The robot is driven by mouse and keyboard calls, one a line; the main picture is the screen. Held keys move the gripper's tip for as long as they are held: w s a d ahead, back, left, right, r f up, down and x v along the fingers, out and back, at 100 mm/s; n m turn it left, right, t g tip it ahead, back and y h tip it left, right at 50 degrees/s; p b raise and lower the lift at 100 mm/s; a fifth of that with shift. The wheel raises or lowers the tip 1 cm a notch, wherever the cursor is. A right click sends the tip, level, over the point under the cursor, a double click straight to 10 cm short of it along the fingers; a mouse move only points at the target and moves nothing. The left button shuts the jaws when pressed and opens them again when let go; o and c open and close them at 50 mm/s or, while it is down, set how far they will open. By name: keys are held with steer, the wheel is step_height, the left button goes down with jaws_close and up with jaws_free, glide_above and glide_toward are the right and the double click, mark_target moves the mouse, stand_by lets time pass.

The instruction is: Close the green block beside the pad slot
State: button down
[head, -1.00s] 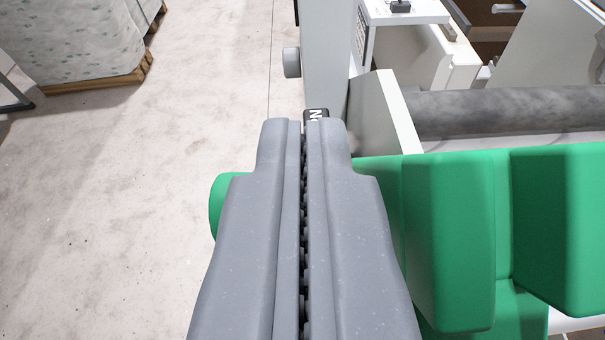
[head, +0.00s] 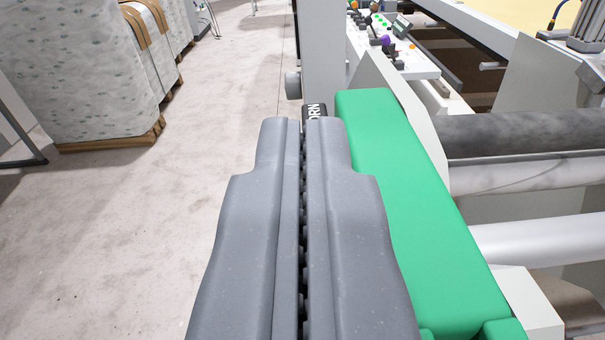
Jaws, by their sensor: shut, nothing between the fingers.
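My gripper (head: 305,130) is shut and empty, pointing forward in the middle of the view. A long green block (head: 405,190) lies just to its right, running from beside the fingertips down to the lower right. The gripper covers part of its left side; whether they touch, I cannot tell. More green parts (head: 500,330) show at its near end, cut off by the bottom edge. I cannot make out the pad slot.
Grey and white rollers (head: 540,235) cross the machine on the right. A white upright post (head: 325,60) stands ahead. A control panel (head: 395,50) with coloured buttons is behind it. Wrapped pallets (head: 85,70) stand at the far left; the floor (head: 190,220) between is clear.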

steer(key=f+b, duration=0.1)
steer(key=s+f+b, duration=0.1)
steer(key=f+b, duration=0.1)
steer(key=f, duration=0.1)
steer(key=shift+s+a+f, duration=0.1)
steer(key=shift+s+a, duration=0.05)
steer(key=shift+s, duration=0.2)
steer(key=shift+a, duration=0.1)
stand_by(0.3)
step_height(320, 180, up, 4)
steer(key=s+d+p, duration=0.1)
steer(key=s, duration=0.1)
steer(key=s+f, duration=0.4)
steer(key=s, duration=0.4)
steer(key=shift+f, duration=0.4)
steer(key=shift+w+r, duration=0.1)
